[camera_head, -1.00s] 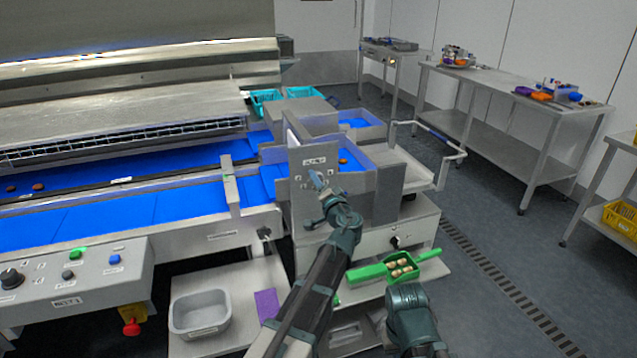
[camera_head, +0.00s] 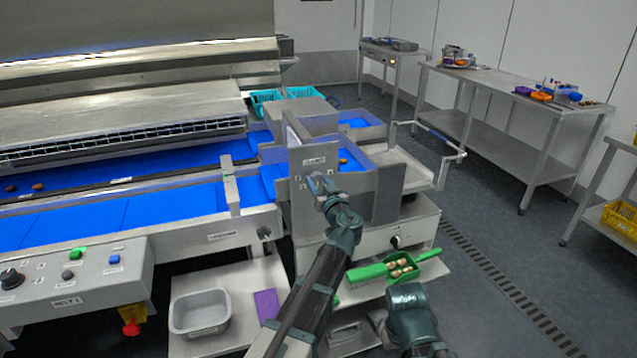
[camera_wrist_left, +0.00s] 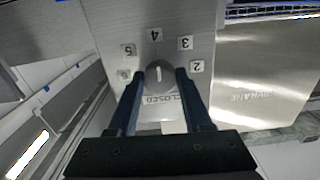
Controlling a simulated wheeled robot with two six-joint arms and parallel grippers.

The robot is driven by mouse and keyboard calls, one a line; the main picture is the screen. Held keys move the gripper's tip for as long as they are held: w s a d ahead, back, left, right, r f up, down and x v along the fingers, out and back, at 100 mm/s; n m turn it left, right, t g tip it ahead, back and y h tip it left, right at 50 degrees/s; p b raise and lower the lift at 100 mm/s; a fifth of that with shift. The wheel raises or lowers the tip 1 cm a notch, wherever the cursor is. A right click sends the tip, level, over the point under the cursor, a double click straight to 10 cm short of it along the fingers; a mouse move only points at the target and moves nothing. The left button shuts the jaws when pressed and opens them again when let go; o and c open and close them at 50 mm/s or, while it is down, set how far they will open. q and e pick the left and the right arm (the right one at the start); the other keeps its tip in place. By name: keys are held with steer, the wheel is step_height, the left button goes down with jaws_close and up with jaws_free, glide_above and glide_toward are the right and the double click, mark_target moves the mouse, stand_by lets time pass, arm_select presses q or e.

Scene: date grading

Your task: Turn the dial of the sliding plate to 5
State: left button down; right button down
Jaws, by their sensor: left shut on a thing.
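The upright grey sliding plate (camera_head: 302,165) stands at the end of the blue belt. In the left wrist view its face (camera_wrist_left: 105,25) carries labels 2 to 6 in an arc and an upside-down CLOSED label (camera_wrist_left: 160,99). The round grey dial (camera_wrist_left: 158,76) sits in the middle of the arc. A pale mark on it points up in the picture, roughly at the 4. My left gripper (camera_head: 320,184) is at the plate, shut on the dial, with one dark finger on each side in the wrist view (camera_wrist_left: 160,88). My right arm shows low in the head view, but its jaws are hidden.
A green scoop (camera_head: 419,256) holding several dates lies on the machine's ledge beside my arms. A grey tub (camera_head: 200,326) and a purple pad (camera_head: 267,304) lie on the lower shelf. A control panel (camera_head: 100,275) with a red stop knob is at the left.

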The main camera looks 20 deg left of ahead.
arm_select(q)
steer(key=n, duration=0.4)
steer(key=shift+s+f+n, duration=0.1)
steer(key=shift+n, duration=2.5)
steer(key=shift+c, duration=1.6)
jaws_free()
steer(key=v, duration=1.3)
steer(key=shift+s+d, duration=0.25)
steer(key=shift+d, duration=0.05)
